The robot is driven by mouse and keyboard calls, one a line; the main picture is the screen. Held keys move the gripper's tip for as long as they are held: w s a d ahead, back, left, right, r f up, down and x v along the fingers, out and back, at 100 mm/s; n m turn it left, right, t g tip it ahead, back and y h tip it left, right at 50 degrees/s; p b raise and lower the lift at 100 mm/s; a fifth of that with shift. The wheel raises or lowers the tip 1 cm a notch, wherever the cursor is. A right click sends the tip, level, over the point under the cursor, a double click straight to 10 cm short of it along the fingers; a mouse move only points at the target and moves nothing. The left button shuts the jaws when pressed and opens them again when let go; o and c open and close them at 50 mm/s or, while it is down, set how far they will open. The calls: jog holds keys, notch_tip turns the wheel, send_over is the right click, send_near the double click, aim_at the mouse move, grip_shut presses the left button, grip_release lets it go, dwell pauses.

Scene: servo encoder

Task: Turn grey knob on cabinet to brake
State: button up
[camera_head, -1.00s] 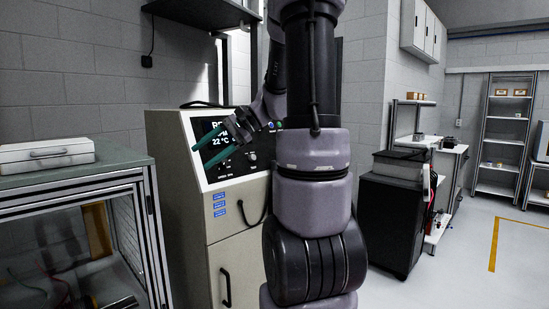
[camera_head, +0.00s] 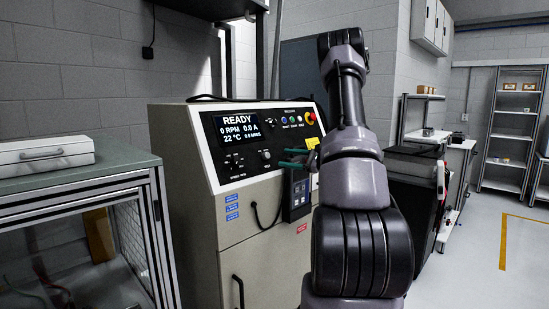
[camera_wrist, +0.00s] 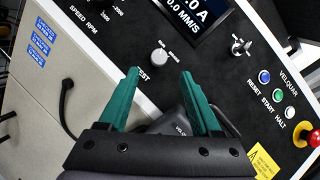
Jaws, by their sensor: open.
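The cabinet (camera_head: 195,200) is beige with a sloped black panel. The grey knob (camera_head: 265,154) sits on this panel below the screen. In the wrist view the grey knob (camera_wrist: 159,57) is a small pale round knob with white lettering around it. The lettering is too small to read fully, and I cannot tell where the knob points. My gripper (camera_head: 286,158) has teal fingers, open and empty, to the right of the knob in the head view. In the wrist view my gripper (camera_wrist: 160,76) has its fingertips either side of the knob's line, with the knob just beyond them, apparently untouched.
The screen (camera_head: 238,123) reads READY and 0 RPM. A black speed knob (camera_wrist: 100,6), a toggle switch (camera_wrist: 240,46), coloured buttons (camera_wrist: 265,76) and a red emergency stop (camera_wrist: 314,138) share the panel. A dark handheld unit (camera_head: 297,192) hangs on the cabinet front below my gripper.

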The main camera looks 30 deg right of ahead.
aim_at(268, 155)
jog(key=x, duration=0.6)
jog(key=shift+w+a, duration=0.1)
jog(key=shift+a, duration=0.15)
jog(key=shift+c, duration=0.3)
grip_shut()
